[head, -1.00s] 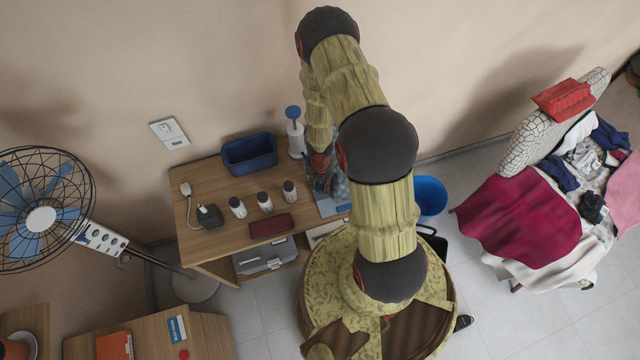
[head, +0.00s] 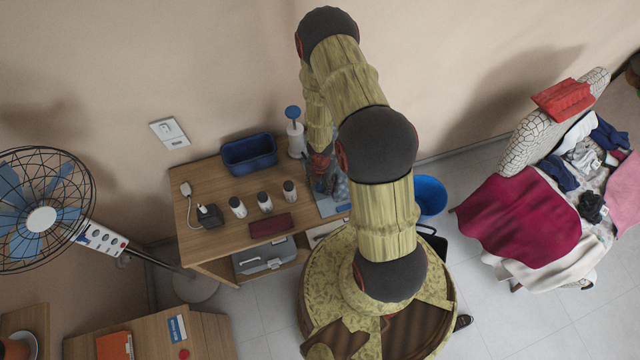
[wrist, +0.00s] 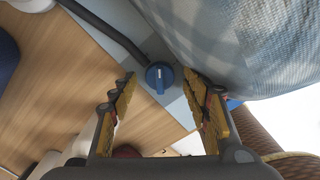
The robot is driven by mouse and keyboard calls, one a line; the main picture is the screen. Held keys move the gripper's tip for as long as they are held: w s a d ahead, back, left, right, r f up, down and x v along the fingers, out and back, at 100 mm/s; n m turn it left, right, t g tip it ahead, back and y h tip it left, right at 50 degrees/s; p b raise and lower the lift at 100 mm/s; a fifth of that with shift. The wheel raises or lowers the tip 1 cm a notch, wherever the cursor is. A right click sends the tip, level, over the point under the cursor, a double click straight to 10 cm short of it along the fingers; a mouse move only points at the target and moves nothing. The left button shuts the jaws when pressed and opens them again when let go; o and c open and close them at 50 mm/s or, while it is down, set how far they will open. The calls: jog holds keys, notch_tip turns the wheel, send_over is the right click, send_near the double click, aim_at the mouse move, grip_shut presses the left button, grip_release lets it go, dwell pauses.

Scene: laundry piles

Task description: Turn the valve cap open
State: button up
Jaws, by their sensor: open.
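The valve cap (wrist: 158,77) is a round blue knob with a pale line across its face, at the upper middle of the wrist view. It sits on a grey-blue plate (wrist: 186,108), with a black hose or pipe running up to it from the upper left. My gripper (wrist: 160,86) is open, with one yellow-and-black finger on each side of the knob. No contact with the knob is visible. In the head view my gripper (head: 322,178) is small and partly hidden by my arm, and the knob cannot be made out.
A large grey-blue checked object (wrist: 245,45) stands close to the right of the knob. The wooden table (head: 215,172) also holds a blue basket (head: 249,154), a white blue-topped bottle (head: 296,138), several small white containers and a dark red item (head: 269,225).

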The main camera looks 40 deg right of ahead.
aim_at(320, 185)
jog(key=shift+w+r, duration=0.1)
jog(key=shift+r, duration=3.6)
